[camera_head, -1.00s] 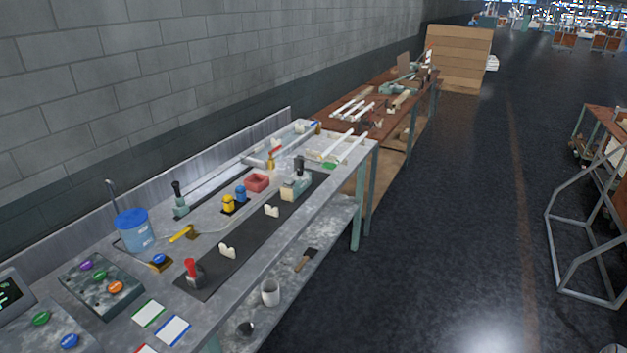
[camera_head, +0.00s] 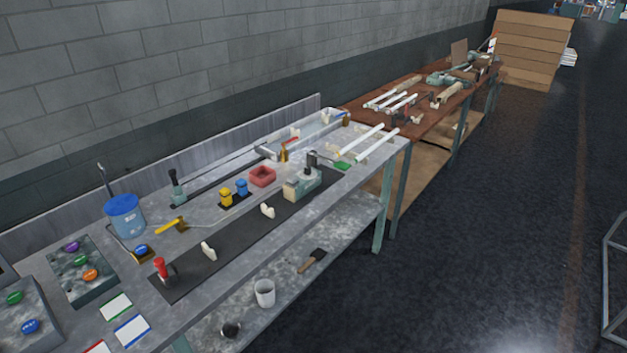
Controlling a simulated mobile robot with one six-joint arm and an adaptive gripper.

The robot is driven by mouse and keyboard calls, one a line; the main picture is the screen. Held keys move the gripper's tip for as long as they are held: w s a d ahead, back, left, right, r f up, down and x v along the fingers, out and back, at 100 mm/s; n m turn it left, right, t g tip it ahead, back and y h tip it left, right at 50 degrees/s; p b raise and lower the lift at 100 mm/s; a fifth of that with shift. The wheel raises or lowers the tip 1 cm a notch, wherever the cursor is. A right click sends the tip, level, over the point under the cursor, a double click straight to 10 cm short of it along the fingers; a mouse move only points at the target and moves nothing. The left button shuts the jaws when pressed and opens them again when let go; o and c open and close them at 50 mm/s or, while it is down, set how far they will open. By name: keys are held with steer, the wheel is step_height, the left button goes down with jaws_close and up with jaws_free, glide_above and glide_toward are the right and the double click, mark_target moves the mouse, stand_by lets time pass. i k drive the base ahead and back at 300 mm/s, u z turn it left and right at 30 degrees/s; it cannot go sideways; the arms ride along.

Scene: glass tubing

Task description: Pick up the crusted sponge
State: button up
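I cannot make out the crusted sponge for certain. A small dark lump (camera_head: 230,330) lies on the lower shelf (camera_head: 335,235) of the grey workbench; it is too small to identify. A red, square, hollow-looking block (camera_head: 262,177) sits on the benchtop (camera_head: 210,215) near its middle. My gripper is not in view.
A white cup (camera_head: 264,293) and a brush-like tool (camera_head: 313,260) are on the lower shelf. A blue-lidded tub (camera_head: 125,216), a button box (camera_head: 82,272) and a yellow-handled tool (camera_head: 171,226) crowd the benchtop. A brown table (camera_head: 440,90) stands beyond.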

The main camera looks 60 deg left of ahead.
mark_target(293, 182)
steer(key=u, duration=0.2)
steer(key=i, duration=0.75)
steer(key=u, duration=0.7)
steer(key=i, duration=0.5)
steer(key=u, duration=0.8)
steer(key=i, duration=0.5)
steer(key=u, duration=0.25)
steer(key=k, duration=0.9)
steer(key=u, duration=0.15)
steer(key=i, duration=0.55)
